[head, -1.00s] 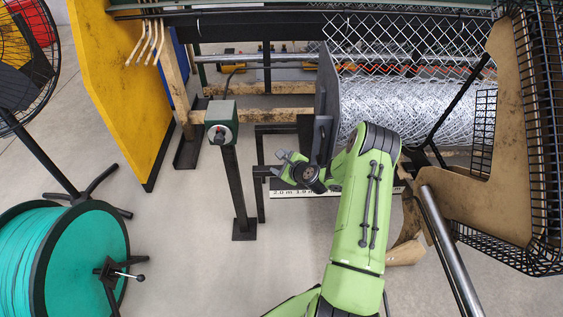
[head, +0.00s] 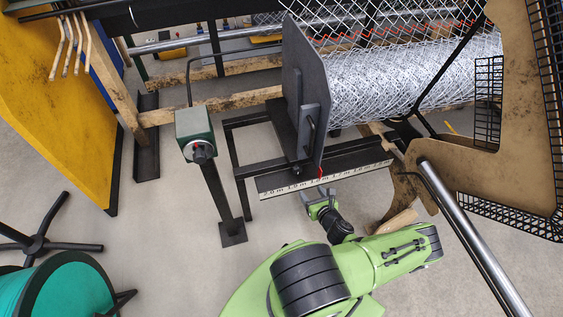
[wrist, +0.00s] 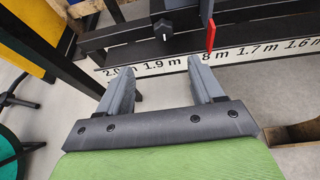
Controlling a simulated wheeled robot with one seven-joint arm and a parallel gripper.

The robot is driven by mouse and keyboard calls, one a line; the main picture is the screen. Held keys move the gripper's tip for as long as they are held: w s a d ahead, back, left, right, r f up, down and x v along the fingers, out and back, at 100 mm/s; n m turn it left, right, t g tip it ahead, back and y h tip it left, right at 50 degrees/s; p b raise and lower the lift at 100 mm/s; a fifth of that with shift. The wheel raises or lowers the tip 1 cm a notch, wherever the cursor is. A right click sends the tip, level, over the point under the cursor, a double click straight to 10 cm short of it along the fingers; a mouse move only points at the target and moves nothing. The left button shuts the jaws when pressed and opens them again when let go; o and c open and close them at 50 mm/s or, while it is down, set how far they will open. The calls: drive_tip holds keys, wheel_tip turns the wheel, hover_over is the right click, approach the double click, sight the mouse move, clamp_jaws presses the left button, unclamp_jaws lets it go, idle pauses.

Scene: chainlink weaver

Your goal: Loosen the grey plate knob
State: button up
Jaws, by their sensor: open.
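The grey plate (head: 308,85) stands upright at the end of the mesh roll, on a dark carriage over the ruler rail. Its knob, small and dark, shows low on the carriage in the head view (head: 296,170). In the wrist view the knob (wrist: 163,29) is black with a pale mark, beyond the gap between my fingers. My gripper (head: 318,195) is open and empty, in front of the ruler. In the wrist view my gripper (wrist: 161,68) points at the knob, and its fingertips stay apart from it.
The white ruler strip (head: 330,179) runs along the frame below the plate, with a red pointer (wrist: 211,34) near 1.8 m. A green control box (head: 195,125) on a post stands left. A steel bar (head: 475,240) and wire guard are at right. Floor between post and gripper is clear.

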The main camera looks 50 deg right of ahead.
sight(299, 171)
drive_tip(key=shift+m, duration=0.3)
drive_tip(key=b+x, duration=0.1)
drive_tip(key=x, duration=0.3)
drive_tip(key=b+x, duration=0.2)
drive_tip(key=x, duration=0.3)
drive_tip(key=b+x, duration=0.2)
drive_tip(key=x, duration=0.3)
drive_tip(key=shift+s+d+f, duration=0.15)
drive_tip(key=shift+d, duration=0.2)
drive_tip(key=shift+w+d+f+b, duration=0.1)
drive_tip(key=shift+w+d+b, duration=0.2)
drive_tip(key=shift+w+b, duration=0.15)
drive_tip(key=shift+c, duration=0.5)
drive_tip(key=c, duration=0.9)
drive_tip(key=shift+c, duration=0.2)
